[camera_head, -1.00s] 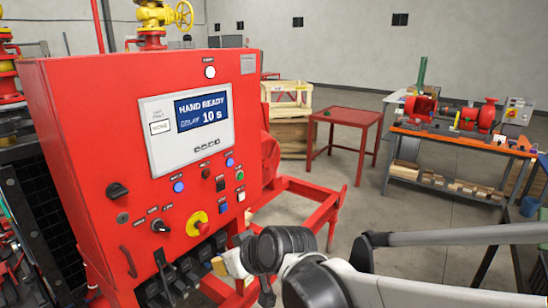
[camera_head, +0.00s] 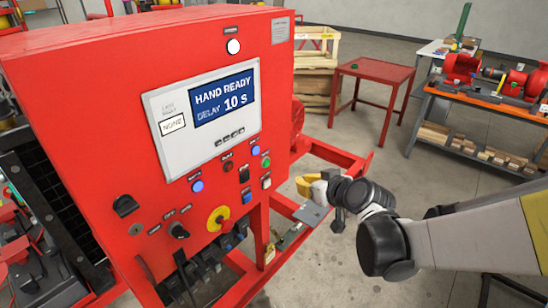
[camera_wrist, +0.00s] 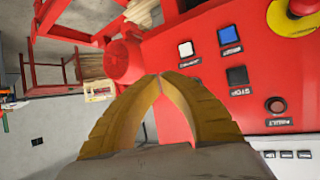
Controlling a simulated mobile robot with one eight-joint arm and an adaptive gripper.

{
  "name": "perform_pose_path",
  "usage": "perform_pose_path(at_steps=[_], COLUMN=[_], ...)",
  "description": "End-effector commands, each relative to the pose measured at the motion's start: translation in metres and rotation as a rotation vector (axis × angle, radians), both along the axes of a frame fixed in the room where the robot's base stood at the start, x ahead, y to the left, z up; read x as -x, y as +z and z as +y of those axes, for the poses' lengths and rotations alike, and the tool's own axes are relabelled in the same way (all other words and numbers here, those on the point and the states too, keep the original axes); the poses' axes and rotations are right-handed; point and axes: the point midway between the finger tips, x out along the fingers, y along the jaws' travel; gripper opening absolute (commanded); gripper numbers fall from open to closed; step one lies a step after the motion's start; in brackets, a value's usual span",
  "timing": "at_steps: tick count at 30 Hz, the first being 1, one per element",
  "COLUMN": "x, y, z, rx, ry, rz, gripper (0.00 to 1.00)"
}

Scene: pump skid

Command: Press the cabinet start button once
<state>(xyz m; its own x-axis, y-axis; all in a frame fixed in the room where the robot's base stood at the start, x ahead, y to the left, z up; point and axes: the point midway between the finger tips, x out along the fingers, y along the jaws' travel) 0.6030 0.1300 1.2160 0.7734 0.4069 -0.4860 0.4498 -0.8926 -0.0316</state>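The red control cabinet (camera_head: 130,130) fills the left of the head view. Its screen (camera_head: 225,105) reads "HAND READY", "DELAY 10 s", with "NONE" in a box beside it. A green button (camera_head: 266,162), probably start, sits at the panel's right edge, above a white button (camera_head: 266,182). My gripper (camera_head: 303,186) is just right of the panel, apart from it in this view. In the wrist view its yellow fingertips (camera_wrist: 158,78) meet, shut and empty, facing the panel. The white button (camera_wrist: 185,49) and black STOP button (camera_wrist: 237,75) show there; the green one does not.
A yellow-ringed emergency stop (camera_head: 218,218) and a black selector knob (camera_head: 178,230) stick out low on the panel. Red frame rails (camera_head: 340,155) run beside the cabinet. A red table (camera_head: 370,70) and an orange-edged workbench (camera_head: 490,105) stand farther back.

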Motion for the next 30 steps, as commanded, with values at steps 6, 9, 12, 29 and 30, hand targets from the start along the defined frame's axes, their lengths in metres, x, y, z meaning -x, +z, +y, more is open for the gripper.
perform_pose_path(at_steps=[6, 9, 12, 29, 30], x=[-0.001, -0.005, -0.012, -0.052, -0.053], y=[0.000, 0.000, 0.000, 0.000, 0.000], z=[0.001, 0.006, 0.015, 0.066, 0.067], rx=[-0.001, 0.000, 0.000, 0.000, 0.001], ry=[0.000, 0.000, 0.001, 0.000, -0.001], rz=[0.000, 0.001, 0.000, 0.001, 0.001], gripper=[0.00, 0.00, 0.00, 0.00, 0.00])
